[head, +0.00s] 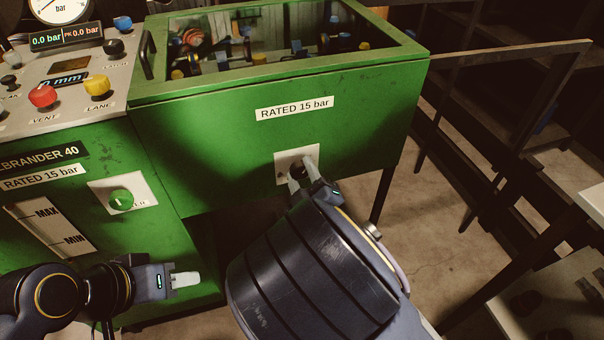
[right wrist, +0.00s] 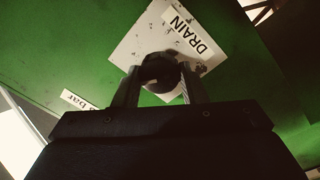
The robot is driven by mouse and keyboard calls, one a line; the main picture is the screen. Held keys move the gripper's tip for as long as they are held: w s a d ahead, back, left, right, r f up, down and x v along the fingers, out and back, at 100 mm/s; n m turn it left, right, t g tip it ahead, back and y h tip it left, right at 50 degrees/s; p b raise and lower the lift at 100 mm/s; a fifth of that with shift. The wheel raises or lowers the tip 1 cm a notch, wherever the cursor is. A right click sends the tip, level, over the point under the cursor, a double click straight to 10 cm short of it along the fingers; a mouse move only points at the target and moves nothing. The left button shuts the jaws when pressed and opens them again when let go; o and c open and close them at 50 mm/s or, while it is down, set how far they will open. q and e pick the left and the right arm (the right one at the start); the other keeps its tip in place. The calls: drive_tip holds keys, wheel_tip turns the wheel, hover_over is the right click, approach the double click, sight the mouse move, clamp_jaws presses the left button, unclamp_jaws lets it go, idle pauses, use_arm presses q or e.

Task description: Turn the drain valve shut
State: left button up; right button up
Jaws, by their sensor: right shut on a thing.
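The drain valve is a dark round knob (right wrist: 160,72) on a white plate (right wrist: 135,45) marked DRAIN in the right wrist view. In the head view its plate (head: 311,153) is on the green machine's front, below a RATED 15 bar label. My right gripper (head: 303,182) is shut on the knob, with one finger on each side of it; it also shows in the right wrist view (right wrist: 158,88). The gripper hides part of the knob, and I cannot tell its turn angle. My left gripper (head: 186,280) is empty at the lower left, and its finger gap is not clear.
The green machine (head: 230,130) has a windowed top box, a red knob (head: 43,96), a yellow knob (head: 97,85) and a green knob (head: 121,199). The gauge displays read 0.0 bar. A dark metal rail (head: 500,55) stands at the right. Some floor is clear beside the machine.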

drive_tip(key=n, duration=0.6)
drive_tip(key=shift+f+n+y, duration=0.1)
drive_tip(key=shift+n+y, duration=0.2)
drive_tip(key=shift+n, duration=0.1)
idle(0.4)
drive_tip(key=o, duration=1)
drive_tip(key=v, duration=0.7)
drive_tip(key=shift+s+d+p, duration=0.1)
drive_tip(key=shift+s+p, duration=0.3)
